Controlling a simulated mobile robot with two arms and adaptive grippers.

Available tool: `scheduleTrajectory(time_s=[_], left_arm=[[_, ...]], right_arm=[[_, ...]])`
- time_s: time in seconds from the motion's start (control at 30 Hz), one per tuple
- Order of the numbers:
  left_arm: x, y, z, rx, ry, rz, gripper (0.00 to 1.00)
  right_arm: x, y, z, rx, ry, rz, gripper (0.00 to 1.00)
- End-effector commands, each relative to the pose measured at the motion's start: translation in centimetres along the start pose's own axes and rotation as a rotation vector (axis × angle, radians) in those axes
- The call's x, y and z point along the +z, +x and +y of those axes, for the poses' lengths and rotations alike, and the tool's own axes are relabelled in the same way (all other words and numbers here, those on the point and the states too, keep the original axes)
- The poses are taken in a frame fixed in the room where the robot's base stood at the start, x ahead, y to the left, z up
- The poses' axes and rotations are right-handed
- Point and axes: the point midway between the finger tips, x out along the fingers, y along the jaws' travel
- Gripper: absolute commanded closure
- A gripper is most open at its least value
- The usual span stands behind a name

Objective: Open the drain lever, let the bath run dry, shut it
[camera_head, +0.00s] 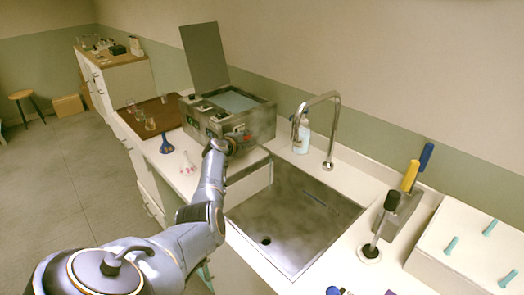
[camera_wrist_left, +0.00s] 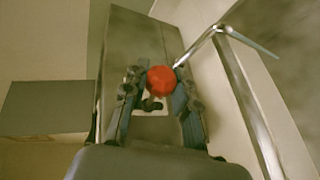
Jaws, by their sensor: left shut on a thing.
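The bath (camera_head: 262,122) is a grey metal box with its lid (camera_head: 204,57) raised, standing left of the sink. Pale liquid (camera_head: 233,100) shows inside. My left gripper (camera_head: 236,142) is at the front of the bath, near its lower right part. In the left wrist view the gripper's fingers (camera_wrist_left: 160,98) are on both sides of a red round knob (camera_wrist_left: 160,80), which looks like the drain lever's end. The gripper is shut on it. The lever's stem and exact angle are mostly hidden. My right gripper is not in view.
A sink (camera_head: 285,221) with a tall curved tap (camera_head: 335,120) lies right of the bath. A soap bottle (camera_head: 301,135) stands behind it. A blue flask (camera_head: 166,145) and pinkish glassware (camera_head: 188,165) stand left of my arm. A black-handled tool (camera_head: 385,215) stands right of the sink.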

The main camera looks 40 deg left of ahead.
Motion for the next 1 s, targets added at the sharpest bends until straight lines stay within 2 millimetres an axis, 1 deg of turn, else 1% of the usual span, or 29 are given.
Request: scheduleTrajectory(time_s=[0.03, 0.1, 0.3, 0.4, 0.67, 1.0], left_arm=[[-0.2, 0.1, 0.8, -0.014, -0.036, -0.017, 1.0], [-0.5, 0.1, 1.3, -0.035, -0.083, -0.033, 1.0], [-0.8, 0.1, 2.0, -0.086, -0.193, -0.067, 1.0], [-0.9, 0.1, 2.2, -0.105, -0.232, -0.079, 1.0], [-1.0, 0.1, 2.5, -0.13, -0.286, -0.094, 1.0], [-1.1, 0.1, 2.6, -0.132, -0.297, -0.097, 1.0]], right_arm=[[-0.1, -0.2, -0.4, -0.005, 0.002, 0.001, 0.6], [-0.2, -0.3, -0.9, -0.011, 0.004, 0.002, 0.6], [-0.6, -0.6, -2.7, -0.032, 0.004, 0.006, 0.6], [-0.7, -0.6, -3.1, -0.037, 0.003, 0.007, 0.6], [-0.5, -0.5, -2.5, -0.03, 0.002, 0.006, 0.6], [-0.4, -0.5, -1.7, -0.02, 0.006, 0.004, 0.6]])
